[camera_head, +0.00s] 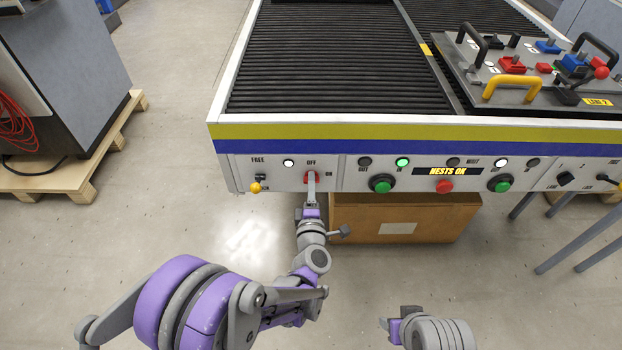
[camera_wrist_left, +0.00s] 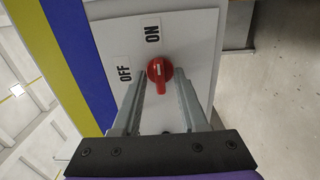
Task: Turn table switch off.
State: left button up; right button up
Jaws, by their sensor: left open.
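The red rotary switch (camera_head: 307,179) sits on the white front panel below the striped table edge, with OFF printed above it and ON to its right. In the left wrist view the red knob (camera_wrist_left: 159,70) has a pale mark that seems to line up towards the ON label (camera_wrist_left: 152,33); the OFF label (camera_wrist_left: 125,73) is to its left. My left gripper (camera_head: 312,178) is at the switch. Its two fingers are apart, one on each side of the knob; I cannot tell whether they touch it. My right gripper (camera_head: 390,321) is low, away from the panel.
Left of the switch is a yellow-tipped lever (camera_head: 256,187). Right of it are a green button (camera_head: 381,184), a red button (camera_head: 444,186) and another green button (camera_head: 499,184). A cardboard box (camera_head: 400,219) stands below the panel. A fixture tray (camera_head: 475,75) rests on the rollers.

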pick_arm(q)
jog(key=shift+c, duration=0.3)
grip_shut()
jog(key=n, duration=0.5)
jog(key=shift+n+b, duration=0.35)
jog(key=shift+n, duration=0.05)
